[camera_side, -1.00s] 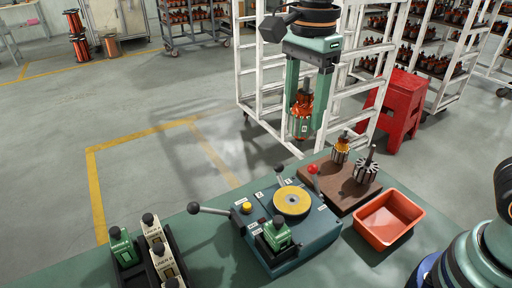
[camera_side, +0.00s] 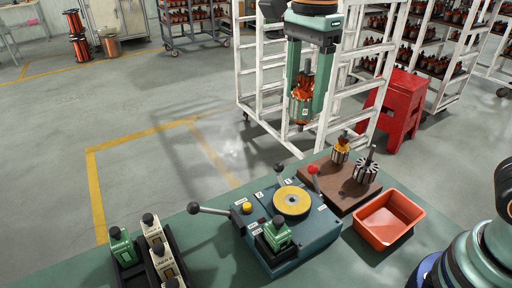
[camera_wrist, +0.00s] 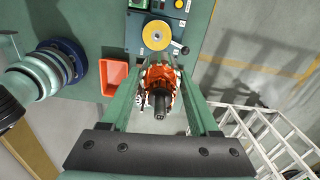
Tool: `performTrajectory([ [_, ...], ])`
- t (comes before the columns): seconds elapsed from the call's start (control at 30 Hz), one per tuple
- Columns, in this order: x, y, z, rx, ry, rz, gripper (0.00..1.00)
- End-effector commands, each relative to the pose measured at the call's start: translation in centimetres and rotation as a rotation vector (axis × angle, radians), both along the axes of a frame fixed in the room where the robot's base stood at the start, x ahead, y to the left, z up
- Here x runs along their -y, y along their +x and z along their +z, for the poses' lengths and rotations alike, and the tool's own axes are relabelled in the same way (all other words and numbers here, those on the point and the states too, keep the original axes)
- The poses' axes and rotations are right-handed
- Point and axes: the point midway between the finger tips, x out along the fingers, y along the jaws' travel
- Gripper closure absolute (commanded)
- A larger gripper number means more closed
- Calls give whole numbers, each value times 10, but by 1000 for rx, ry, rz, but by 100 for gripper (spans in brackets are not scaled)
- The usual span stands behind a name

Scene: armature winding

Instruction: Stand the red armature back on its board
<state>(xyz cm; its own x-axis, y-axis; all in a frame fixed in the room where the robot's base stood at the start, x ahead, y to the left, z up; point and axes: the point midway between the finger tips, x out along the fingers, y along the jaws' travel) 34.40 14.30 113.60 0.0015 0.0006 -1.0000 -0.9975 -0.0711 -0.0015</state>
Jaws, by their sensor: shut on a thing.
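My gripper (camera_side: 303,118) is shut on the red armature (camera_side: 301,104) and holds it in the air, shaft up, behind and above the board. In the wrist view my gripper (camera_wrist: 160,88) has its two green fingers on either side of the red armature (camera_wrist: 161,78), whose dark shaft points toward the camera. The brown board (camera_side: 318,182) lies on the green bench. It bears an armature with a yellow-orange top (camera_side: 340,148) and a bare steel armature (camera_side: 366,170). I cannot make out the board in the wrist view.
An orange-red tray (camera_side: 388,222) stands at the board's front right. A rack of labelled modules (camera_side: 150,250) is further left. White shelving (camera_side: 265,60) stands behind the bench.

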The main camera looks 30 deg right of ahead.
Motion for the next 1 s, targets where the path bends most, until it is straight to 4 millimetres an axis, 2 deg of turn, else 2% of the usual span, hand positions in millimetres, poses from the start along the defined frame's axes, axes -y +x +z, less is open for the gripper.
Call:
performTrajectory([
  [0.17,32,29,-45,-8,-2,-97,100],
  [0.3,68,50,-89,-9,-2,-189,100],
  [0.5,116,64,-142,-6,-1,-300,100],
  [0.7,142,66,-169,-2,-1,-358,100],
  [1.0,147,66,-189,-2,-1,-369,100],
])
